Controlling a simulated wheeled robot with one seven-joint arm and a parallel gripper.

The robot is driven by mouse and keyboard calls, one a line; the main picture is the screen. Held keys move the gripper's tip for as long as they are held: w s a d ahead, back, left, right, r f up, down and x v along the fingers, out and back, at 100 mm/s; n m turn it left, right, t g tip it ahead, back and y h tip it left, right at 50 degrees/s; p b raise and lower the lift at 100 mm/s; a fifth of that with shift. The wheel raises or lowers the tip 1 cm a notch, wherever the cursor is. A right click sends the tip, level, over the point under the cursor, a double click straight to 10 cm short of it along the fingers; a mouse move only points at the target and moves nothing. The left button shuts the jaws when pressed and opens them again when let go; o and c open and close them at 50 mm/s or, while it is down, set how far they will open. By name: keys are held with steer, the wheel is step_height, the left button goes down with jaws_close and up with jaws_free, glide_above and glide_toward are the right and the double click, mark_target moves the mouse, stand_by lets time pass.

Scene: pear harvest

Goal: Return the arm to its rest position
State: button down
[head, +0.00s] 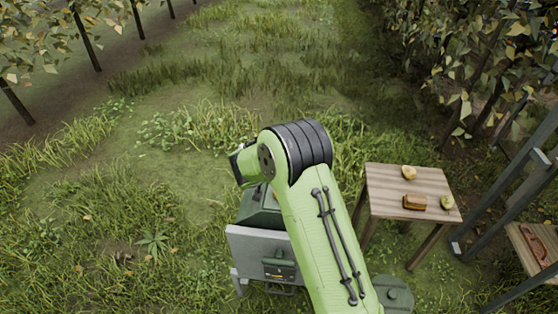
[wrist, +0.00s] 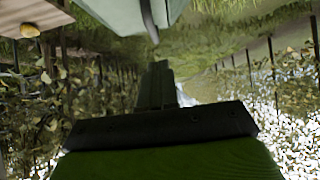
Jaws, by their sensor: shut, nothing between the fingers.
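My green arm (head: 320,230) rises from the bottom of the head view and bends at a black-banded joint (head: 300,148) near the middle. Its far end drops behind the joint on the left and is mostly hidden. In the wrist view my gripper (wrist: 157,78) shows as a dark narrow shape pointing up the picture. Its fingers look together, with nothing between them. It is clear of the table and fruit.
A wooden table (head: 385,178) stands right of my arm with a yellowish pear (head: 409,172), a greenish pear (head: 447,202) and a brown block (head: 414,203). A grey frame (head: 510,190) and a bench (head: 520,243) are at the far right. Open grass lies ahead and left.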

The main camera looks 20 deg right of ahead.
steer(key=s+r+n+g+y+p, duration=0.1)
steer(key=s+r+g+y+p, duration=0.1)
steer(key=s+r, duration=1.45)
steer(key=s+a+r+n+g+y, duration=0.1)
steer(key=s+r+n, duration=0.1)
steer(key=s, duration=0.9)
steer(key=s+a+r+n+y+p, duration=0.1)
steer(key=s+a+r+n, duration=0.1)
steer(key=s, duration=1)
steer(key=shift+a+g+y, duration=0.15)
steer(key=shift+g+y, duration=0.15)
steer(key=shift+g, duration=0.1)
